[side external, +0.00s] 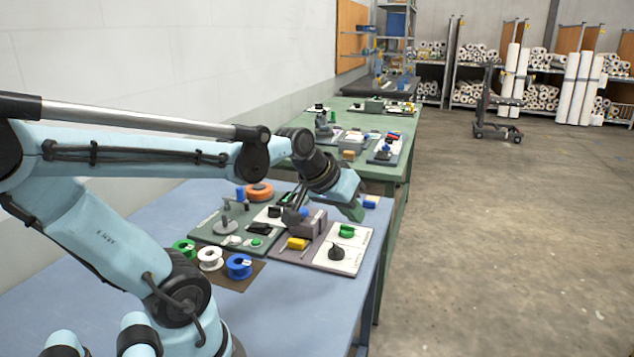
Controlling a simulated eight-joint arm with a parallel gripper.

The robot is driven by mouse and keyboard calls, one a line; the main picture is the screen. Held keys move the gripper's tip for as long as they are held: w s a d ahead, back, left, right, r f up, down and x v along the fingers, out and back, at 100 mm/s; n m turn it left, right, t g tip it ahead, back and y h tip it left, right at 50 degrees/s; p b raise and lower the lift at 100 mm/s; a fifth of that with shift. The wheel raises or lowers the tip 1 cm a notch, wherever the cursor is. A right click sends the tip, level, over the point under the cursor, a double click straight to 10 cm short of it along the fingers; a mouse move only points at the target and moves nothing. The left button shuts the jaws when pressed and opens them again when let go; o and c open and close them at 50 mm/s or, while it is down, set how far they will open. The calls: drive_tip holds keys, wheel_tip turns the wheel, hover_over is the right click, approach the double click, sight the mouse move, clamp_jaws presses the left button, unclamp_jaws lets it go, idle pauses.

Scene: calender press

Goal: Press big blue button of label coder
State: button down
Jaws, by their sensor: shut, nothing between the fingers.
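My gripper (352,211) shows at the end of my light-blue arm, shut and empty, its green end low over the panels at the right side of the blue table. A blue part (303,212), possibly the big blue button, shows beside a dark block left of my gripper. The label coder's body cannot be told for sure among the small devices here. My gripper looks apart from the blue part; the exact gap cannot be judged from this one view.
Green, white and blue spools (239,266) stand on a brown mat at the front. A yellow block (298,243), a green knob (347,231) and a black knob (336,252) stand close by. An orange ring (259,191) lies behind. The blue table (315,310) is bare in front.

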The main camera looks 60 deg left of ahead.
drive_tip(key=s+a+r+n+y, duration=0.1)
drive_tip(key=a+n, duration=0.3)
drive_tip(key=a, duration=0.6)
drive_tip(key=s+a+r+n+y, duration=0.1)
drive_tip(key=a+n, duration=0.4)
drive_tip(key=a, duration=0.6)
drive_tip(key=shift+s+a+r+t+y, duration=0.15)
drive_tip(key=shift+s+r+t+y, duration=0.2)
drive_tip(key=shift+y, duration=0.25)
drive_tip(key=shift+w, duration=0.1)
drive_tip(key=shift+f, duration=4.35)
drive_tip(key=shift+f, duration=0.1)
drive_tip(key=shift+f, duration=0.35)
